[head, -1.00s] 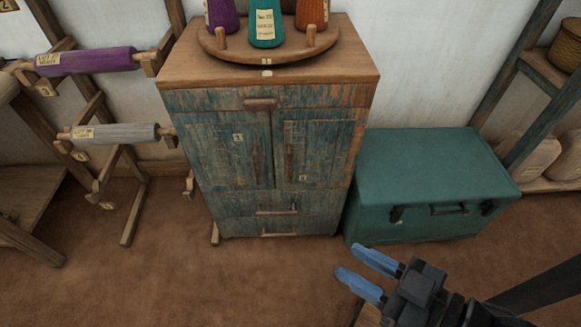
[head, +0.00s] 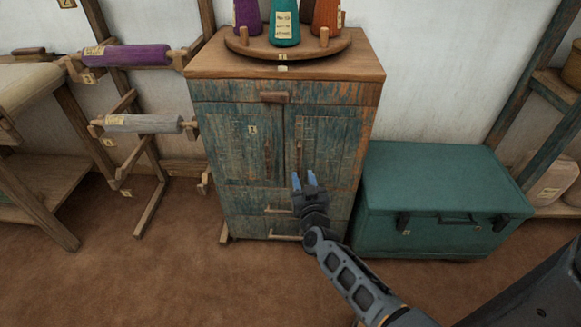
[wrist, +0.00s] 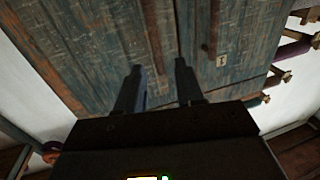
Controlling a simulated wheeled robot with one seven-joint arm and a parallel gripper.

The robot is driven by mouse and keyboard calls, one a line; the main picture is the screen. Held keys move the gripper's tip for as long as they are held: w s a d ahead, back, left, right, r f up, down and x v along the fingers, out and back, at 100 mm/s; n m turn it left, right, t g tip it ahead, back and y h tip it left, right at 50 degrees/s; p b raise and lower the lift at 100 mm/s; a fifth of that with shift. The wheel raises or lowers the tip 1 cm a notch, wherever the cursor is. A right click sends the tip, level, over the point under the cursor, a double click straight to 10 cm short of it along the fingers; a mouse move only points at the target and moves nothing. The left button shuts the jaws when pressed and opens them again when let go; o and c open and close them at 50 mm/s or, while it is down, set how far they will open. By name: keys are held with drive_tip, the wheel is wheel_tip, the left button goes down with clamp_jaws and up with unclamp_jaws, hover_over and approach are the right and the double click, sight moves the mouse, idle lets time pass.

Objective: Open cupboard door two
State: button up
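Cupboard door two (head: 335,135) is the right-hand door of a worn blue-green wooden cabinet, and it is shut. Its upright wooden handle (head: 299,152) is near its left edge. The handle also shows in the wrist view (wrist: 153,40), lined up between my fingertips. My gripper (head: 303,178) is open and empty, in front of the lower part of door two; I cannot tell how far it is from the wood. Its two dark fingers show apart in the wrist view (wrist: 159,70). Door two's number tag is hidden in the head view.
Door one (head: 235,150), tagged 1, is shut on the left. Drawers (head: 245,200) lie below, and a round stand (head: 290,47) with yarn cones is on top. A green chest (head: 440,195) stands close on the right. Yarn racks (head: 150,180) stand left. The front floor is clear.

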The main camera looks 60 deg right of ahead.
sight(300, 160)
drive_tip(key=shift+m+g, duration=0.3)
drive_tip(key=shift+b+x, duration=1.2)
drive_tip(key=shift+x, duration=3.6)
drive_tip(key=shift+s+d, duration=0.1)
drive_tip(key=shift+c, duration=0.5)
clamp_jaws()
